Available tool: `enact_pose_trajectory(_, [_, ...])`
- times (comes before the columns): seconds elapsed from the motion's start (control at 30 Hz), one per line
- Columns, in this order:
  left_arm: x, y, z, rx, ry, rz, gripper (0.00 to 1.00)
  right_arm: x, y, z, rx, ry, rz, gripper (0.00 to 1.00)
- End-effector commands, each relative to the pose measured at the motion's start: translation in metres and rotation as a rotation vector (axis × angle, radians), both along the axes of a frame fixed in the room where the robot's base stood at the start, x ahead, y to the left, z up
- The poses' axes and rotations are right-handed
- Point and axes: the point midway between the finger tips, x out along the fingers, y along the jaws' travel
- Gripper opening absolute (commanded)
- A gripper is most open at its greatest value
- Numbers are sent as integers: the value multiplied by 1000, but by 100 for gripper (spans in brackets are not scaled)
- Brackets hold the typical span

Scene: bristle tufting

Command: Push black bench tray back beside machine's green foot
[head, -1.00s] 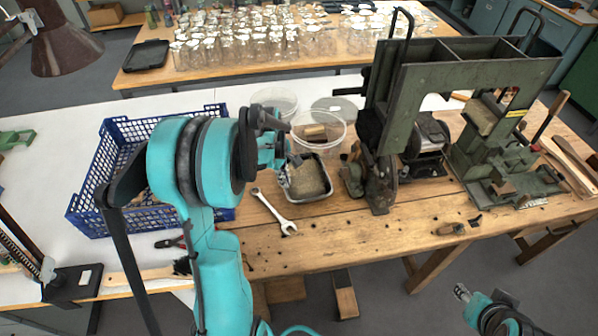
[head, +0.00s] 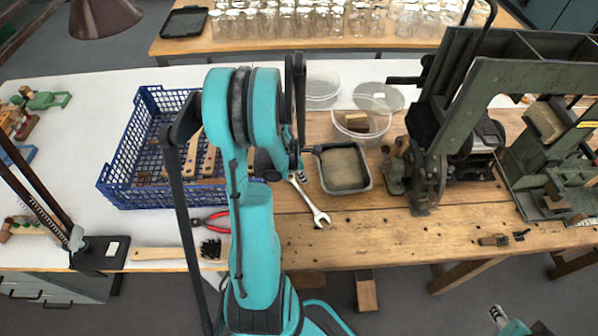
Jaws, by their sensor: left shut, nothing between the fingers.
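The black bench tray (head: 348,191), a small rectangular tray with a tan filling, lies on the wooden bench. The machine's dark green foot (head: 424,196) stands to its right, with a clear gap of wood between them.
A clear tub (head: 362,132) with a brown block stands behind the tray. A blue crate (head: 150,198) with wooden handles and red pliers (head: 210,222) are on the left. The dark green machine (head: 470,100) fills the right. Bare wood lies in front of the tray.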

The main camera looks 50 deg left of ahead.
Motion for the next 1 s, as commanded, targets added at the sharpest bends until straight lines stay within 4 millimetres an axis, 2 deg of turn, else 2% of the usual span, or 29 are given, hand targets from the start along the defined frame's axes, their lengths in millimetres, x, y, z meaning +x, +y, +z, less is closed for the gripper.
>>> enact_pose_trajectory(0.1, [18,-11,0,0,0,-4,0,0,0,-4,0,0,0,40])
enact_pose_trajectory(0.23, [29,-17,1,1,0,-2,0,0,0,-6,0,0,0,40])
enact_pose_trajectory(0.7, [35,-20,2,0,0,-1,0,0,0,-7,0,0,0,40])
enact_pose_trajectory(0.9, [52,-30,1,0,0,-3,0,0,0,-12,0,0,0,40])
enact_pose_trajectory(1.0, [53,-30,2,0,0,0,0,0,0,-11,0,0,0,40])
